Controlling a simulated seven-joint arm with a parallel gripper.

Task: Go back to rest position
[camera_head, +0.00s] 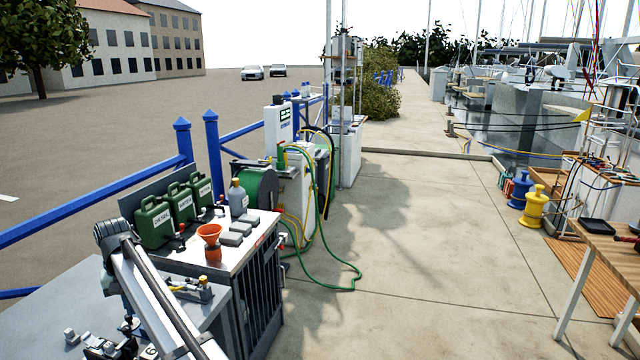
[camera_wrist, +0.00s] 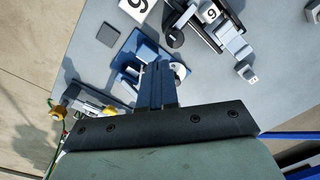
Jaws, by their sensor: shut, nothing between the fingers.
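My gripper (camera_wrist: 157,82) is in the wrist view, with its dark fingers together and nothing between them. It points down over a grey worktop (camera_wrist: 95,25). A blue device (camera_wrist: 125,70) lies under and beside the fingertips; I cannot tell whether they touch it. In the head view my arm crosses the lower left above the same grey worktop (camera_head: 60,290), and the gripper itself is hard to make out there.
Dark clamp-like hardware with number tags (camera_wrist: 210,14) lies beyond the fingers. A brass-and-grey fitting (camera_head: 190,289) lies on the worktop. Behind stand green canisters (camera_head: 154,222), an orange funnel (camera_head: 209,236) and a grey bottle (camera_head: 237,199).

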